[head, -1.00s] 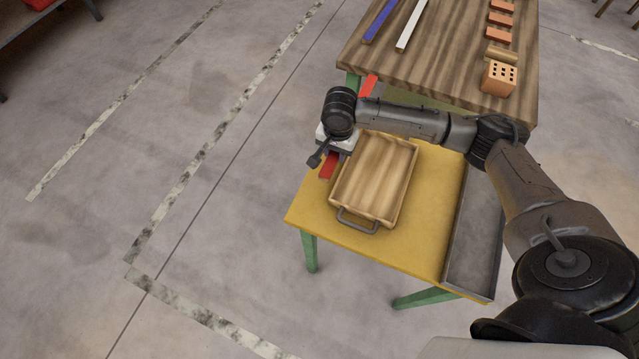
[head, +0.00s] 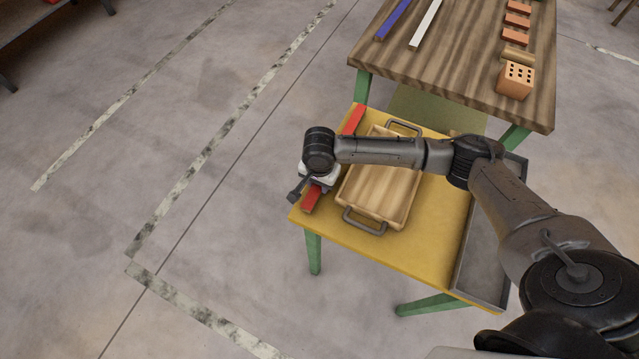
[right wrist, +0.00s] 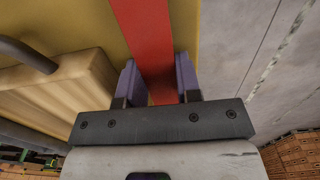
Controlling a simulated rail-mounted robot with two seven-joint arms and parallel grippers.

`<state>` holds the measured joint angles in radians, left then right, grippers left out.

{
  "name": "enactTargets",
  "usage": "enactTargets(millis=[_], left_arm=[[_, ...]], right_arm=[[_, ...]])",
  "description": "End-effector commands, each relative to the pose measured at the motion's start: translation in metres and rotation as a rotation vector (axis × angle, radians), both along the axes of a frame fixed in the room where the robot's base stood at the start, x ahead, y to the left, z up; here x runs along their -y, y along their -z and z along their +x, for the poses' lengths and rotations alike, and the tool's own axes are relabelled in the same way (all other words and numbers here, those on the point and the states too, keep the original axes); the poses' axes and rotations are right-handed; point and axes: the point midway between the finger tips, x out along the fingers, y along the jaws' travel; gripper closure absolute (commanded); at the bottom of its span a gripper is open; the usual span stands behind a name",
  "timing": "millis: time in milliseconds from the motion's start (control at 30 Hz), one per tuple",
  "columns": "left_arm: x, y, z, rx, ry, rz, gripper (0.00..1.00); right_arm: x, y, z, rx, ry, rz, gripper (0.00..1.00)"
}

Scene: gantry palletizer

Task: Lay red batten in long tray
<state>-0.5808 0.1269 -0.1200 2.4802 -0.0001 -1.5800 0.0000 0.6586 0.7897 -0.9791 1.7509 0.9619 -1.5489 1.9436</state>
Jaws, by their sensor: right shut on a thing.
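The red batten (head: 352,120) runs along the left edge of the yellow table, left of the wooden tray. My right gripper (head: 318,180) is shut on it, and in the right wrist view the batten (right wrist: 147,40) passes between the two fingers (right wrist: 158,82). The batten is close over or on the yellow top; I cannot tell if it touches. A long grey tray (head: 482,255) lies along the table's right edge, partly hidden by my right arm. The part of it that shows is empty. My left gripper is out of view.
The wooden tray (head: 362,200) with two handles stands mid-table on the yellow table (head: 425,250), under my forearm. The brown table (head: 460,60) behind holds a blue batten (head: 393,18), a white batten (head: 426,22) and several bricks (head: 515,80). Floor at left is clear.

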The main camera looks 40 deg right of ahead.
Motion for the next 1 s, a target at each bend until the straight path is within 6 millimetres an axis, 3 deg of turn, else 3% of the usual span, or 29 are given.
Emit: enactTargets(millis=[433, 467, 700, 1000], left_arm=[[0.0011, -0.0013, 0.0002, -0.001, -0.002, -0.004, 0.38], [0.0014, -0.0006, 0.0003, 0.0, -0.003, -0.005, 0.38], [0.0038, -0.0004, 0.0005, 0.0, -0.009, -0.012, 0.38], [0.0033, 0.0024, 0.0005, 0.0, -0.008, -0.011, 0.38]], right_arm=[[0.0002, 0.0076, 0.0001, 0.0, 0.0, 0.0, 0.95], [0.0003, 0.0086, 0.0002, 0.001, 0.0, 0.0, 0.67], [0.0003, 0.0086, 0.0002, 0.001, 0.0, -0.001, 0.44], [0.0004, 0.0074, 0.0005, 0.002, -0.001, 0.0, 0.43]])
